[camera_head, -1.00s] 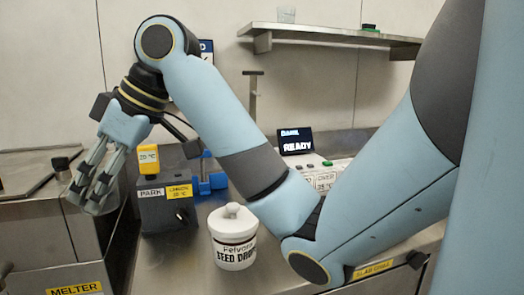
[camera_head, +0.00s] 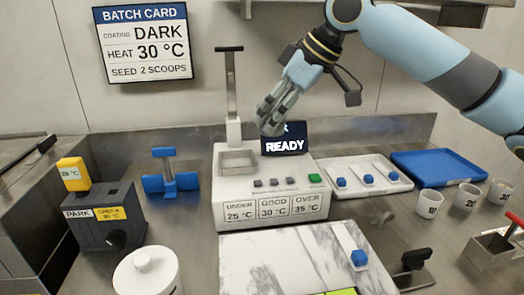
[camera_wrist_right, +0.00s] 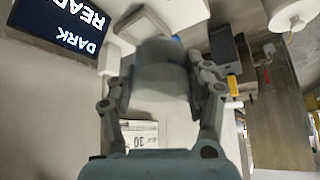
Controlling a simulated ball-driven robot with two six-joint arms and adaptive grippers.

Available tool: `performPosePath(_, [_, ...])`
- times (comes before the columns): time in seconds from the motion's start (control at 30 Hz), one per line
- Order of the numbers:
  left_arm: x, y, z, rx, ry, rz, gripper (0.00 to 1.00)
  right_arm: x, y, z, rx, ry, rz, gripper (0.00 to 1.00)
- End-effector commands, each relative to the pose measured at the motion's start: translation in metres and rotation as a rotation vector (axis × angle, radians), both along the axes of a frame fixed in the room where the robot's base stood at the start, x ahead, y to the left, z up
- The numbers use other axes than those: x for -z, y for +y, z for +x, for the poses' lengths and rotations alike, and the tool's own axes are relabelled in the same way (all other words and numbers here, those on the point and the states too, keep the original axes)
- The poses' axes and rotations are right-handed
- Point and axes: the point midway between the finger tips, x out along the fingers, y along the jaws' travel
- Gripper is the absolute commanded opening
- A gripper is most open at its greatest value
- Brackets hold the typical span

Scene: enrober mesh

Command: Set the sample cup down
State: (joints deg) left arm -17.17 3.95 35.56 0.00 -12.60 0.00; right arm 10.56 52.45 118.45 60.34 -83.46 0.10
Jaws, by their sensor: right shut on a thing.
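My right gripper (camera_head: 272,122) hangs in the air in front of the dark READY screen (camera_head: 285,145), above the white tester (camera_head: 270,190). In the right wrist view the right gripper (camera_wrist_right: 162,95) is shut on the sample cup (camera_wrist_right: 160,75), a grey, see-through cup between its two fingers. In the head view the cup is hard to tell from the fingers. The tester has an open square recess (camera_head: 238,162) at its back left, to the left of and lower than the gripper. My left gripper is not in view.
A blue stand (camera_head: 172,184), a dark PARK box (camera_head: 105,218) and a white lidded jar (camera_head: 147,272) are on the left. A marble slab (camera_head: 270,262) lies in front. A white tray (camera_head: 367,185), a blue tray (camera_head: 445,167) and small numbered cups (camera_head: 430,203) are right.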

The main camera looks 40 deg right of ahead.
Motion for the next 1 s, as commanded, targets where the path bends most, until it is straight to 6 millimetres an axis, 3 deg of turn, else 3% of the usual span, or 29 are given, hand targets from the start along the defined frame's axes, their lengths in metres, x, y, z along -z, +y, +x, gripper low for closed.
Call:
performPosePath(0.13, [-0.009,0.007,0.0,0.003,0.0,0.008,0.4,-0.003,-0.005,0.0,0.003,-0.001,0.003,0.12])
performPosePath(0.27, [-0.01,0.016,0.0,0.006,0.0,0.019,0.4,0.007,-0.002,0.016,0.006,-0.004,0.013,0.12])
performPosePath(0.43, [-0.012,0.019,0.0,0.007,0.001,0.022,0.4,0.03,0.002,0.055,0.005,-0.002,0.013,0.12])
performPosePath(0.7, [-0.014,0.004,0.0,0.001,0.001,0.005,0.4,0.062,0.005,0.106,0.003,-0.001,0.004,0.12])
performPosePath(0.87, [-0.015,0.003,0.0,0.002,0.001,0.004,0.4,0.072,0.005,0.112,0.001,0.003,0.001,0.12])
performPosePath(1.0, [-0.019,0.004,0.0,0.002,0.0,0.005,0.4,0.093,0.006,0.112,0.001,0.004,0.002,0.12])
